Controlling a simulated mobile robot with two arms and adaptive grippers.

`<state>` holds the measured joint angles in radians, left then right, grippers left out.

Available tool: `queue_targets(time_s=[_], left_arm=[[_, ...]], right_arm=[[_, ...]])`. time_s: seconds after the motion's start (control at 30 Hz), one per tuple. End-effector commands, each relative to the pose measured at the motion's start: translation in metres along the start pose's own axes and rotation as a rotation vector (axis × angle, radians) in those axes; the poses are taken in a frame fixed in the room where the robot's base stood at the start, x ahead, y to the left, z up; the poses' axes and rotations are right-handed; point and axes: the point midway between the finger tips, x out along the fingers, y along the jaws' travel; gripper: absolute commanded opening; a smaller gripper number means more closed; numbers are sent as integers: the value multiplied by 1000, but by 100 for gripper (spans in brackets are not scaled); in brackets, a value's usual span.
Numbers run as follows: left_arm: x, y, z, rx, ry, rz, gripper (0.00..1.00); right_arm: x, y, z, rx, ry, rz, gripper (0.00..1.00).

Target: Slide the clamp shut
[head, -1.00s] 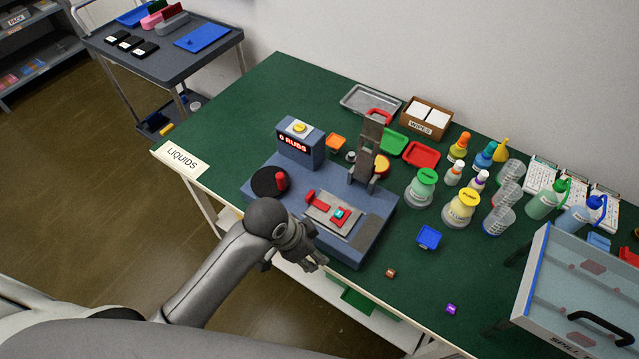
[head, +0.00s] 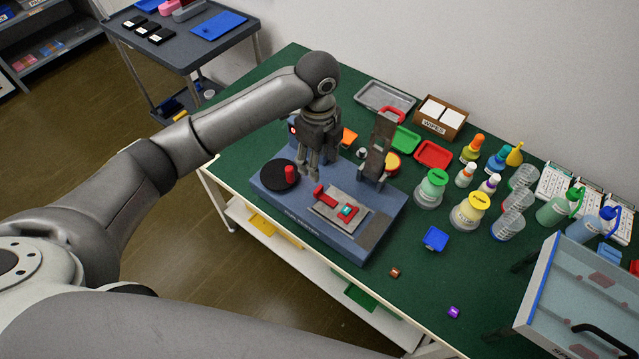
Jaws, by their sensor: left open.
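The blue-grey test rig (head: 318,232) stands on the green table. On it is a grey plate (head: 328,211) with a red clamp part (head: 321,192) at its left and a small teal piece (head: 347,211) on red near its middle. I cannot tell how far the clamp is slid. My left gripper (head: 307,172) is open and empty, pointing down above the rig, behind and left of the clamp and apart from it. It hides most of the rig's display box. My right gripper is not in view.
A black disc with a red knob (head: 291,174) lies left of the clamp, close to my gripper. A grey upright lever (head: 377,152) stands behind the plate. Bottles, including a yellow-capped one (head: 469,212), stand to the right.

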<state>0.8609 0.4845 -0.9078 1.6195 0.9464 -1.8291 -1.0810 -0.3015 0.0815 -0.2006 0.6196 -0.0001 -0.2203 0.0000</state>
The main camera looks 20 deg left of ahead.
Motion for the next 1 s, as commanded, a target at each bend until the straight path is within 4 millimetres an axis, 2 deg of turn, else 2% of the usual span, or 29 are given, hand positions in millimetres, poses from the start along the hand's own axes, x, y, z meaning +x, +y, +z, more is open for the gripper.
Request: queue_targets(time_s=[0.17, 0.4, 0.6, 0.77, 1.0], left_arm=[[20, 2, 0, 1, 1, 7, 50], [66, 2, 0, 0, 1, 6, 50], [95, 1, 0, -1, 1, 2, 50], [105, 0, 0, 0, -1, 0, 50], [107, 0, 0, 0, -1, -1, 50]], right_arm=[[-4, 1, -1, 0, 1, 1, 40], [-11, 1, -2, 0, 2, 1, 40], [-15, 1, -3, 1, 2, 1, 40], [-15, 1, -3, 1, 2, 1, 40], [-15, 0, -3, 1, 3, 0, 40]])
